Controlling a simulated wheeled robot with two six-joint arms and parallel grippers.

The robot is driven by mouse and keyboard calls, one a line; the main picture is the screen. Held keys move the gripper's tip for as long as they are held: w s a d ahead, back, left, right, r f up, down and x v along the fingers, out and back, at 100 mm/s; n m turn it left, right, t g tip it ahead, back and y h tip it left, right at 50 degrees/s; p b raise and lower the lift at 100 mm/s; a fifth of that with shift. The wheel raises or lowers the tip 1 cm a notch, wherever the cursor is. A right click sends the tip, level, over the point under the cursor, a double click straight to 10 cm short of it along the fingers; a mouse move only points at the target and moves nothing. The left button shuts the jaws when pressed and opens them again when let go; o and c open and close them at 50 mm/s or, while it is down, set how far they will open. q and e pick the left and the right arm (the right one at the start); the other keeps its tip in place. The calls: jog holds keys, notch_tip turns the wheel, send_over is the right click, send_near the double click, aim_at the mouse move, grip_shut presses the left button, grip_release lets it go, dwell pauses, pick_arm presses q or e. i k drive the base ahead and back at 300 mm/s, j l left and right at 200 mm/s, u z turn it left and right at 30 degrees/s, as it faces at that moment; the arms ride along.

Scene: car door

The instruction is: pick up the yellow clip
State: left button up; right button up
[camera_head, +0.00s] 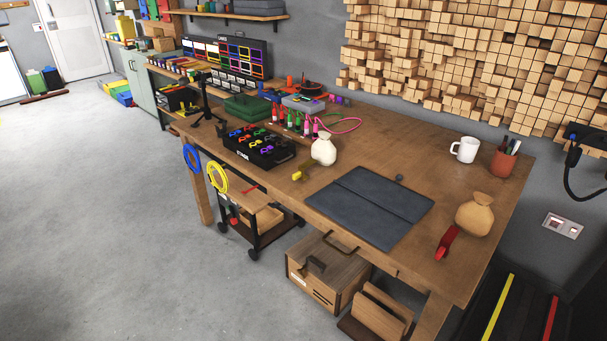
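A small yellow object (298,175), which looks like the yellow clip, lies on the wooden workbench (420,150) near its front edge. It sits left of the dark grey mat (352,207) and in front of a white pouch (324,150). A black box (257,148) to its left holds several small coloured pieces, too small to make out clearly. Neither of my grippers shows in the head view.
A red clip-like object (447,243) and a tan pouch (474,217) stand at the right. A white mug (464,149) and pen cup (504,160) are behind. Yellow (217,176) and blue (192,157) rings hang at the front edge. A wooden drawer box (325,270) is below.

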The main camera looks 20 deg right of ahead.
aim_at(301, 176)
jog(key=i+z, duration=0.35)
jog(key=i, duration=1.2)
